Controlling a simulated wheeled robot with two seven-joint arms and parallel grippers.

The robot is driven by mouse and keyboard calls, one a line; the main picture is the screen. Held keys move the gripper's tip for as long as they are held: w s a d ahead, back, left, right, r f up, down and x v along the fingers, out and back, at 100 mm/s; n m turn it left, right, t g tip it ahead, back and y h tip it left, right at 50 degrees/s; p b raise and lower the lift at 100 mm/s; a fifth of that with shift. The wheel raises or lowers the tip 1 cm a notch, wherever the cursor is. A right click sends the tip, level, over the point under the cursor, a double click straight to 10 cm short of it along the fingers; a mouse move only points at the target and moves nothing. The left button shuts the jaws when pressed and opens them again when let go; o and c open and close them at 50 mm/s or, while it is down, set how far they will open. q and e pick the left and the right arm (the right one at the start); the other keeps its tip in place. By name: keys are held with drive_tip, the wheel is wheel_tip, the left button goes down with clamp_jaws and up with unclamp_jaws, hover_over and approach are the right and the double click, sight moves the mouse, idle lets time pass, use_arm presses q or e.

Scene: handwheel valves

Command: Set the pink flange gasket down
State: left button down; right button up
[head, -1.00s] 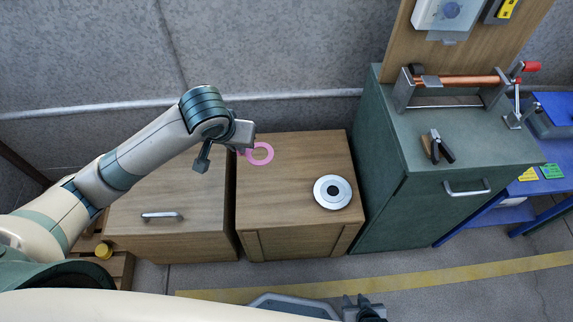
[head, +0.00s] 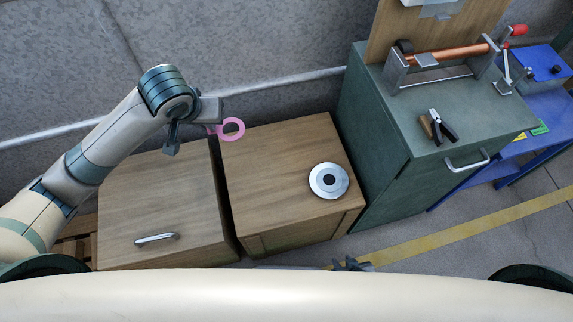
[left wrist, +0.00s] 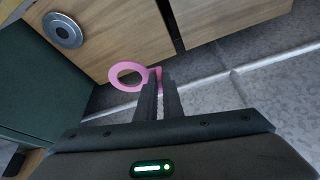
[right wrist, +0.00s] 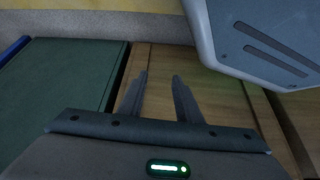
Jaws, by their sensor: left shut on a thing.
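The pink flange gasket (head: 232,139) is a flat ring with a small tab. My left gripper (head: 214,129) is shut on the tab, at the back left of the wooden cabinet with the steel flange. In the left wrist view the ring (left wrist: 115,80) sticks out beside the closed fingertips (left wrist: 158,82). The gap between ring and cabinet top is hard to judge. A round steel flange (head: 316,184) with a dark centre lies on that cabinet (head: 270,155), near its front right.
A second wooden cabinet (head: 165,195) with a handle stands left across a narrow gap. A taller green cabinet (head: 385,130) at the right carries pliers (head: 440,127) and a clamped copper pipe (head: 455,53). The wall is close behind. The cabinet's middle is clear.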

drive_tip(key=shift+s+d, duration=0.1)
drive_tip(key=shift+s, duration=0.1)
